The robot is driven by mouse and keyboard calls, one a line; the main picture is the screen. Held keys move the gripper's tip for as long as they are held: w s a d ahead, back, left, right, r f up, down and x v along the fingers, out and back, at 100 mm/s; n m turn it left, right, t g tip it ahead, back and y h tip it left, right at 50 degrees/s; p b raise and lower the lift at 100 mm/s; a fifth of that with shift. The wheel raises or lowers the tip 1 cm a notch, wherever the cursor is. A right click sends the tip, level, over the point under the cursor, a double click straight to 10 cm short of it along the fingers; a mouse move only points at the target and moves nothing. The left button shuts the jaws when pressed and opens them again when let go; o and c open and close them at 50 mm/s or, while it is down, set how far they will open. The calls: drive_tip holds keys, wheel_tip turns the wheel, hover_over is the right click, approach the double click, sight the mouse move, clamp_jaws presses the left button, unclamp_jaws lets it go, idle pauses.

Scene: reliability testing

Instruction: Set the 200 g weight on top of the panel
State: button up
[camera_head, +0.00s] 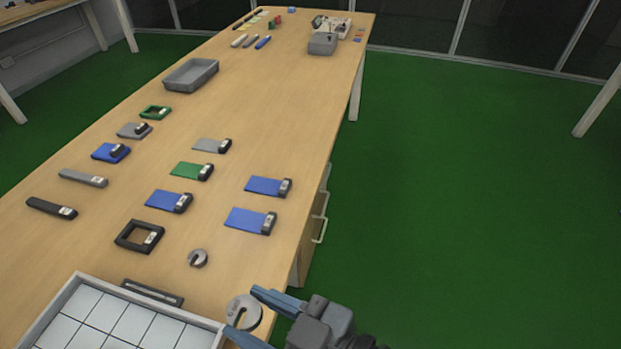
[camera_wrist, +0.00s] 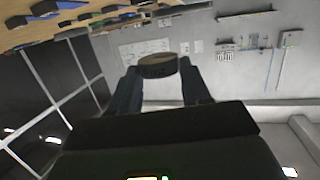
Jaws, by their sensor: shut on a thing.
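My gripper (camera_head: 246,313) is shut on a grey slotted disc weight (camera_head: 239,307), over the near right edge of the table. The weight also shows edge-on between the fingertips in the wrist view (camera_wrist: 157,69); its marking is not readable. A smaller slotted weight (camera_head: 198,258) lies on the table beyond it. Several flat panels with black ends lie further back, among them a blue one (camera_head: 245,219), another blue one (camera_head: 264,185), a green one (camera_head: 187,170) and a grey one (camera_head: 207,145). I cannot tell which is the task's panel.
A white-tiled tray (camera_head: 212,325) with a raised rim stands at the near left. A dark bar (camera_head: 152,292) and a black square frame (camera_head: 139,236) lie beyond it. A grey bin (camera_head: 190,76) stands farther back. The right table edge drops to green floor.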

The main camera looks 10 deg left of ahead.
drive_tip(key=w+d+f+m+t+h, duration=0.65)
drive_tip(key=w+d+f, duration=0.35)
drive_tip(key=w+d, duration=0.2)
drive_tip(key=w+d+f+m+t+h, duration=0.1)
drive_tip(key=d+f+m+h, duration=0.1)
drive_tip(key=d, duration=0.4)
drive_tip(key=w+d+f+m+t+h, duration=0.1)
drive_tip(key=d+f+m+h, duration=0.2)
drive_tip(key=d, duration=0.3)
drive_tip(key=w+d+f+m+t+h+p, duration=0.1)
drive_tip(key=d+f+m+h, duration=0.1)
drive_tip(key=d, duration=0.4)
wheel_tip(320, 180, down, 2)
drive_tip(key=shift+f+t+h, duration=0.25)
drive_tip(key=shift+t+h, duration=0.1)
drive_tip(key=shift+h, duration=0.3)
